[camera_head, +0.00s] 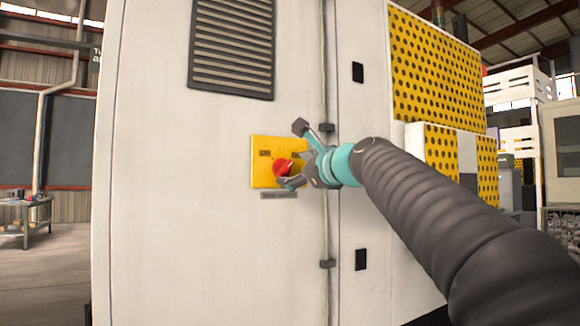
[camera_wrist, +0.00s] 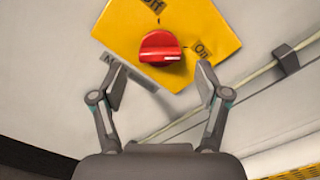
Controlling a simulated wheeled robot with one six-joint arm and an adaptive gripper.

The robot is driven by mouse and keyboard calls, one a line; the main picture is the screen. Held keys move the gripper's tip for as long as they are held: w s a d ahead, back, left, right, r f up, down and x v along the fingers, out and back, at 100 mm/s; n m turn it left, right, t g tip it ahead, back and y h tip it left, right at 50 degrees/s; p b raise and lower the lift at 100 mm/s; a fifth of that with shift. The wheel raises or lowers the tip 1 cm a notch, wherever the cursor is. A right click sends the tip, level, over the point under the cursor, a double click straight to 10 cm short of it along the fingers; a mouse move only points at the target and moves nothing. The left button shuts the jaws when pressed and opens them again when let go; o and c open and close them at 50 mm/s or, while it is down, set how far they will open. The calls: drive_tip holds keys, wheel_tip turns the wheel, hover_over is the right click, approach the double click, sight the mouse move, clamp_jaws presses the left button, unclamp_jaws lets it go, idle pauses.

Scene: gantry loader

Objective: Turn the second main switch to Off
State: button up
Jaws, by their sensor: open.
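A red rotary knob (camera_head: 283,167) sits on a yellow switch plate (camera_head: 257,176) on the white cabinet door. In the wrist view, the knob (camera_wrist: 160,47) has a white mark on its right side, pointing towards the "On" label (camera_wrist: 201,49). The "Off" label (camera_wrist: 153,5) is at the top of the plate (camera_wrist: 120,25). My gripper (camera_head: 294,155) is open in front of the plate. In the wrist view, the fingertips of my gripper (camera_wrist: 161,68) are spread left and right, a little below the knob and apart from it. A grey nameplate (camera_head: 279,195) below the plate is too small to read fully.
The white cabinet (camera_head: 190,240) has a louvred vent (camera_head: 233,45) above the switch. A door seam with hinges (camera_head: 327,264) runs just right of the plate. Yellow perforated panels (camera_head: 435,75) stand at the right. A workbench (camera_head: 25,208) is far left on open floor.

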sight(288, 170)
drive_tip(key=shift+x, duration=1.5)
drive_tip(key=c, duration=1.2)
drive_tip(key=shift+o, duration=0.2)
